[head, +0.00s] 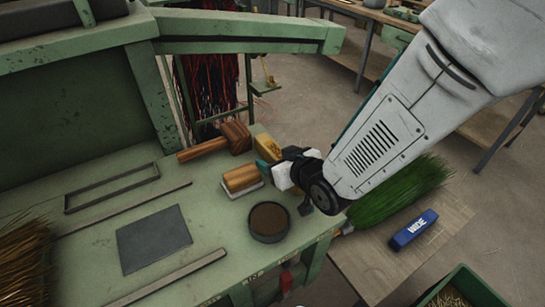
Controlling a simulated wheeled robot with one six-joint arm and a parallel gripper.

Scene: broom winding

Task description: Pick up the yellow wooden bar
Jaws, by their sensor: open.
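A yellow wooden bar (267,146) stands on the green workbench, near its right edge, behind a light brown wooden block. My gripper (272,160) reaches in from the right, with its jaws open at the bar's near side. A teal fingertip shows just in front of the bar. The gripper hides the bar's lower right part, and I cannot tell whether the fingers touch it.
A wooden mallet (222,139) lies left of the bar. The light brown block (241,179) and a round dark dish (269,221) are close in front. Green bristles (402,189) and a blue box (413,230) lie on a lower table at right.

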